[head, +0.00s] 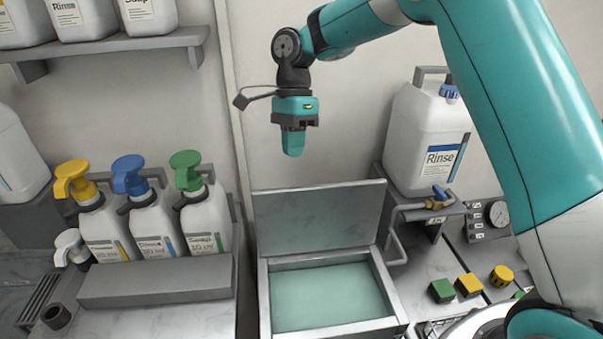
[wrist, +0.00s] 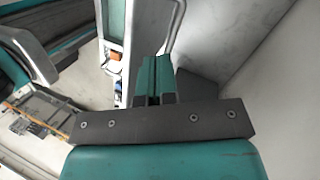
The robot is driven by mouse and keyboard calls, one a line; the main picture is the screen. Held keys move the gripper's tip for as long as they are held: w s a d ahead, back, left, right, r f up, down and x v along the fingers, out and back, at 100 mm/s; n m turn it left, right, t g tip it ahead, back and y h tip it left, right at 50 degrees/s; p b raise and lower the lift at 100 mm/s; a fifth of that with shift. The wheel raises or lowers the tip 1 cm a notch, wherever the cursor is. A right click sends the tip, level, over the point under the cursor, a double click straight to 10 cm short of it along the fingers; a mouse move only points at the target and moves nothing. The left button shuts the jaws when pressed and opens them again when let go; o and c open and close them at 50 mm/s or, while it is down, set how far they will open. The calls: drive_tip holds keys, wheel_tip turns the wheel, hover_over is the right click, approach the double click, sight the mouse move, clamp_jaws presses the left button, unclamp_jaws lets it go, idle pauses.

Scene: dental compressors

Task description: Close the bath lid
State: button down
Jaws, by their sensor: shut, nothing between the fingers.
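The bath (head: 264,290) is a grey metal box holding pale green liquid, at the bottom centre of the head view. Its grey lid (head: 320,218) stands open, raised up at the back edge near the wall. My gripper (head: 293,152) hangs pointing down above the lid's upper edge, apart from it, with its teal fingers closed together and empty. In the wrist view the teal fingers (wrist: 153,78) also show pressed together. A grey surface (wrist: 197,85) shows beyond them there; I cannot tell for sure that it is the lid.
Pump bottles (head: 205,220) stand in a grey rack at left. Coloured knobs (head: 468,286) and a gauge (head: 497,214) sit at right. Space above the bath is clear.

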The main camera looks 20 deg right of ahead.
sight(301, 198)
drive_tip(key=w+d+f+m+p, duration=0.1)
drive_tip(key=w+d+m+p, duration=0.1)
drive_tip(key=w+m, duration=0.2)
drive_tip(key=shift+m+g+h, duration=0.3)
drive_tip(key=shift+g, duration=0.1)
drive_tip(key=s+f, duration=0.2)
drive_tip(key=f, duration=0.1)
drive_tip(key=s+a+f, duration=0.1)
drive_tip(key=s+f, duration=0.4)
drive_tip(key=f, duration=0.1)
drive_tip(key=shift+s+a+f, duration=0.15)
drive_tip(key=shift+a+f, duration=0.05)
drive_tip(key=shift+a, duration=0.1)
drive_tip(key=shift+s+f, duration=0.1)
drive_tip(key=shift+s, duration=0.15)
drive_tip(key=shift+a, duration=0.15)
